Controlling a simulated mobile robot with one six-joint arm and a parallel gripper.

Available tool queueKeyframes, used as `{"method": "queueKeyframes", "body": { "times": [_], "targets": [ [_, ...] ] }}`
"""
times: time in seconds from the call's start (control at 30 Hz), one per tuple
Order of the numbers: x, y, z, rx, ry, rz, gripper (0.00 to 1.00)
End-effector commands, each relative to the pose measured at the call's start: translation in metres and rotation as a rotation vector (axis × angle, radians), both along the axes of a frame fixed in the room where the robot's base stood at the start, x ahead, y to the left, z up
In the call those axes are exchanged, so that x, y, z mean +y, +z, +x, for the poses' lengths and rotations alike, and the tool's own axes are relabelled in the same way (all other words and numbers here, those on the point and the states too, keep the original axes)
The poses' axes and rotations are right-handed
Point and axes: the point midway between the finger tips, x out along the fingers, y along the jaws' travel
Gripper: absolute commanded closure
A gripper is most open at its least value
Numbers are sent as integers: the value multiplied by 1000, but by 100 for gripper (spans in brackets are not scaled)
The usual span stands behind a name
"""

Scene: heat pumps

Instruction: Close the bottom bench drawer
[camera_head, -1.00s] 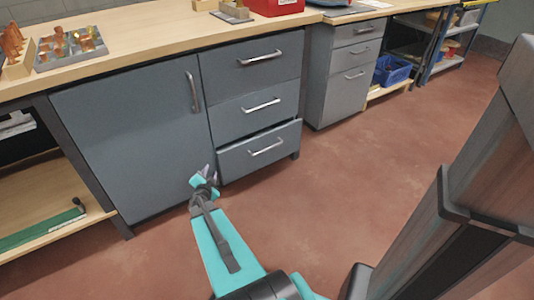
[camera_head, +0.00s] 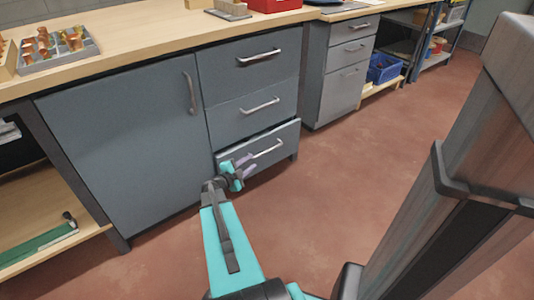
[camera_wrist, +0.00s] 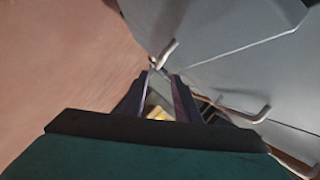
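The bottom bench drawer (camera_head: 284,150) is the lowest of three grey drawers in the bench cabinet. It stands a little way out, with a dark gap above its front. Its silver bar handle (camera_head: 268,149) faces the room. My gripper (camera_head: 247,166) is in front of the drawer's left part, near the handle, and hides that part of the front. Whether it touches the drawer I cannot tell. In the wrist view my gripper's two dark fingers (camera_wrist: 157,98) are apart with nothing held between them. Grey fronts and silver handles show beyond them.
Two drawers above (camera_head: 250,62) look shut, and the grey cabinet door (camera_head: 120,140) on the left is shut. Another drawer unit (camera_head: 335,85) stands to the right, with a blue bin (camera_head: 385,70) on a low shelf beyond. The red floor (camera_head: 340,185) in front is clear.

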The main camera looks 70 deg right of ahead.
Motion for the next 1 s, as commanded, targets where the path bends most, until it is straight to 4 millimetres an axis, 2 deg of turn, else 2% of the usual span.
{"method": "queueKeyframes", "body": {
  "times": [0.47,0.67,1.0],
  "targets": [
    [-16,-2,-16,0,-22,1,71],
    [-35,-8,-22,1,-27,0,71],
    [-81,-19,-33,0,-27,0,71]
  ]
}}
